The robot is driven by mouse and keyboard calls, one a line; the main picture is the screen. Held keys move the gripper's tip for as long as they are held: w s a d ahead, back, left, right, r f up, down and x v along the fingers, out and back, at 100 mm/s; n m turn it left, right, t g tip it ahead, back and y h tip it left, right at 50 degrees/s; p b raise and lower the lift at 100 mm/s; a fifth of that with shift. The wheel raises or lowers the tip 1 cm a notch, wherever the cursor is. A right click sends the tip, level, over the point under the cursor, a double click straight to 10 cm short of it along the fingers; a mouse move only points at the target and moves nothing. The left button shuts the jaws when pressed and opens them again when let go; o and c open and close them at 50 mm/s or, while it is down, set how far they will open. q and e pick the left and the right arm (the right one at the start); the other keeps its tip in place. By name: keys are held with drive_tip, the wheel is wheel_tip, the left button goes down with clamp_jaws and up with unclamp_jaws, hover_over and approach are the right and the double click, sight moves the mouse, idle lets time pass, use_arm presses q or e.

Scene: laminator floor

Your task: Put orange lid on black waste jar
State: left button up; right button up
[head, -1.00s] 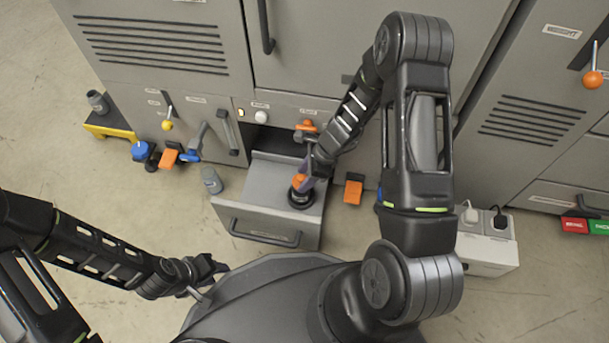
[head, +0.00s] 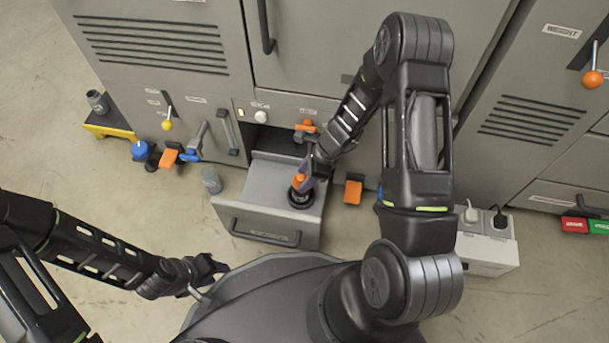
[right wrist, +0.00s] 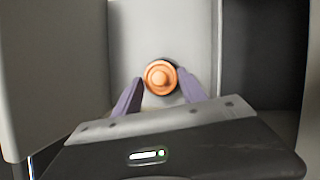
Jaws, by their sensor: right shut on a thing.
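The orange lid (head: 299,181) sits at the top of the black waste jar (head: 301,199), which stands upright in the open grey drawer. My right gripper (head: 309,180) is shut on the lid from above. In the right wrist view the round lid (right wrist: 160,77) lies between the two purple fingers, with a dark edge of the jar (right wrist: 178,66) just behind it. I cannot tell whether the lid is fully seated. My left gripper (head: 208,277) hangs above my base, away from the jar; its jaws are too small to judge.
The drawer (head: 262,222) stands out from the grey machine. A grey jar (head: 211,181) is on the floor left of it. A white power box (head: 486,250) stands to the right. A yellow step (head: 108,128) is at far left.

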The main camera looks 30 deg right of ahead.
drive_tip(key=shift+f, duration=0.1)
idle(0.8)
drive_tip(key=o, duration=1.9)
drive_tip(key=shift+w+r+p, duration=0.1)
drive_tip(key=shift+r+p, duration=3.2)
drive_tip(key=shift+r, duration=0.3)
drive_tip(key=shift+f, duration=0.1)
clamp_jaws()
drive_tip(key=shift+f+b, duration=0.25)
drive_tip(key=shift+b, duration=0.05)
